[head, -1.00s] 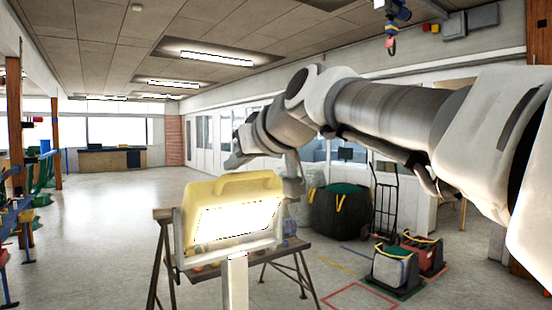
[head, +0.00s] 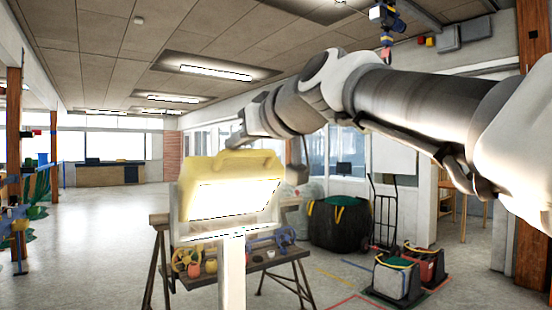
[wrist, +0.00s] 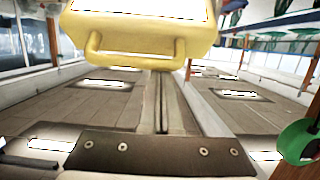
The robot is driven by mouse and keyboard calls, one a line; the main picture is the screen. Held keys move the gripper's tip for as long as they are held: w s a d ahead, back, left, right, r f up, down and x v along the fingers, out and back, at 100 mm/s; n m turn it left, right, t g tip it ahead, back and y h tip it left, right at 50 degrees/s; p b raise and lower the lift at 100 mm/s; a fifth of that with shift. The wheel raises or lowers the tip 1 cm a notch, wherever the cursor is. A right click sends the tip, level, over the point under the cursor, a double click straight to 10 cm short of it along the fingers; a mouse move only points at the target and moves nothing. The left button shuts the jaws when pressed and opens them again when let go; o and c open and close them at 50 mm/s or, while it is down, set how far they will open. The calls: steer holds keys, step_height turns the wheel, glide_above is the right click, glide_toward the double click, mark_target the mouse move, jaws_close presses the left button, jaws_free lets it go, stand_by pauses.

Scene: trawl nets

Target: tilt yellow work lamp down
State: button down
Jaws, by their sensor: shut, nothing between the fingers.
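The yellow work lamp (head: 232,164) stands on a pale post (head: 232,275) in the centre of the head view. Its lit white panel (head: 232,199) faces my body camera and the yellow housing slopes above it. In the wrist view the yellow lamp (wrist: 140,30) fills the top, with its handle bar (wrist: 135,53) toward me. My gripper (head: 238,143) is at the lamp's top edge by the handle, shut and empty. In the wrist view my shut fingers (wrist: 163,78) point toward the handle. Whether they touch it cannot be told.
A wooden trestle table (head: 262,260) with several small coloured items stands behind the lamp. A dark bag (head: 338,222), a hand truck (head: 384,210) and crates (head: 398,277) are at right. Open floor (head: 110,235) lies to the left.

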steer(key=b, duration=0.1)
steer(key=f+b, duration=0.1)
steer(key=b, duration=0.1)
steer(key=shift+s+d+f+t, duration=0.1)
steer(key=shift+s+d+t, duration=0.1)
steer(key=shift+t, duration=0.1)
steer(key=shift+s+y+b, duration=0.15)
steer(key=shift+y+b, duration=0.15)
steer(key=shift+b, duration=0.15)
steer(key=shift+d, duration=0.1)
steer(key=b+v, duration=0.1)
steer(key=v, duration=1.6)
steer(key=shift+s, duration=0.3)
steer(key=shift+d+f, duration=0.1)
steer(key=shift+f, duration=0.05)
steer(key=s+d+f+m+g+h+p, duration=0.2)
steer(key=d+f+h, duration=0.1)
steer(key=f, duration=1)
steer(key=s+d+f+m+g+h+p, duration=0.2)
steer(key=s+d+f+m+h, duration=0.1)
steer(key=f, duration=1)
steer(key=s+d+f+m+g+h+p, duration=0.2)
steer(key=s+d+f+g+h, duration=0.1)
steer(key=f, duration=1)
steer(key=shift+d+f+h+p, duration=0.2)
steer(key=shift+d+h+p, duration=0.15)
steer(key=shift+d, duration=0.5)
